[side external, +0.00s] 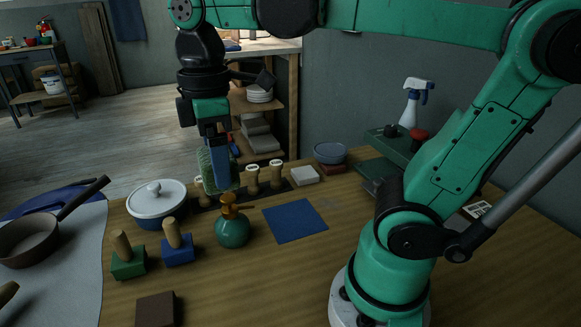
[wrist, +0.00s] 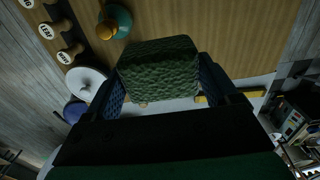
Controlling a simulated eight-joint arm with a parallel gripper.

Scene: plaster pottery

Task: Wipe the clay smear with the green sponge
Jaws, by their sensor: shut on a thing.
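The green sponge (wrist: 158,68) is a rough dark green block held between my gripper's (wrist: 160,82) two blue fingers in the wrist view. In the side view my gripper (side external: 222,165) hangs above the table, and the sponge (side external: 205,165) shows partly behind its blue finger. The sponge is in the air, apart from the tabletop, above the row of stamps. A faint paler patch (side external: 328,203) on the wood, right of the blue cloth, may be the clay smear. I cannot make out a smear in the wrist view.
A teal bottle with an orange top (side external: 233,228) stands just below my gripper. A lidded pot (side external: 157,200) is left. Wooden-handled stamps (side external: 265,178) stand behind, and a blue cloth (side external: 295,221) lies flat. A spray bottle (side external: 414,102) stands at the right.

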